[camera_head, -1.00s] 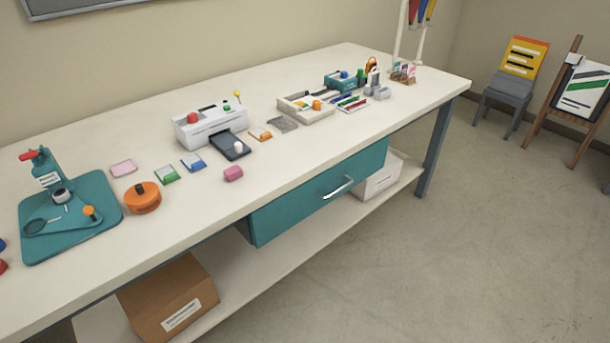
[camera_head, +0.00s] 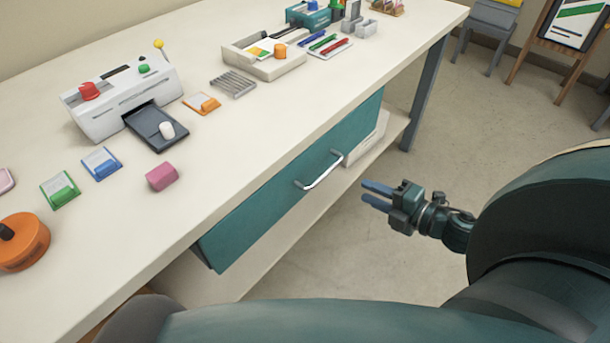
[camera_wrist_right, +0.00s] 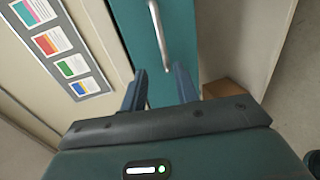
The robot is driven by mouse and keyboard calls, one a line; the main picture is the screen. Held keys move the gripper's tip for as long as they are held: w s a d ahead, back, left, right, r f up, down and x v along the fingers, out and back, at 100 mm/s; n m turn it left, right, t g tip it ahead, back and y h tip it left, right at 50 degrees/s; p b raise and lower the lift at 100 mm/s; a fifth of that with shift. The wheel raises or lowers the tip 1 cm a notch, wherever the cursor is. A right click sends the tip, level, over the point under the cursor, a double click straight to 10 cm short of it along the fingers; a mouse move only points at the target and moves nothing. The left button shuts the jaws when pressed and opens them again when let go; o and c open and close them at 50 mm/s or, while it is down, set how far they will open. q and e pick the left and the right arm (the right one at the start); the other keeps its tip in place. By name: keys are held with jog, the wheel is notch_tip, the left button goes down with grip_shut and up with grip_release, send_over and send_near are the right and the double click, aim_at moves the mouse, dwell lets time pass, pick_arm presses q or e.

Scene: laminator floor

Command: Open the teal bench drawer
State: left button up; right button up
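The teal bench drawer (camera_head: 280,205) hangs under the white bench top and looks shut. Its silver bar handle (camera_head: 322,173) is on the front face. My right gripper (camera_head: 367,193) is open and empty, in front of the drawer and a little right of and below the handle, apart from it. In the right wrist view its two fingers (camera_wrist_right: 160,87) are spread. The drawer front (camera_wrist_right: 178,20) and the handle (camera_wrist_right: 160,38) show ahead, with the handle's end between the finger lines. My left gripper is not in view.
The bench top (camera_head: 215,170) carries a white laminator (camera_head: 120,100), a pink block (camera_head: 161,176), an orange round item (camera_head: 22,243) and a tray (camera_head: 285,68). A white box (camera_head: 370,143) sits on the lower shelf. A bench leg (camera_head: 428,95) stands right; the floor before the drawer is open.

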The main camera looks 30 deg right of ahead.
aim_at(325, 172)
jog(key=x, duration=1.3)
jog(key=shift+w+a+f, duration=0.2)
jog(key=shift+w+a, duration=0.05)
grip_shut()
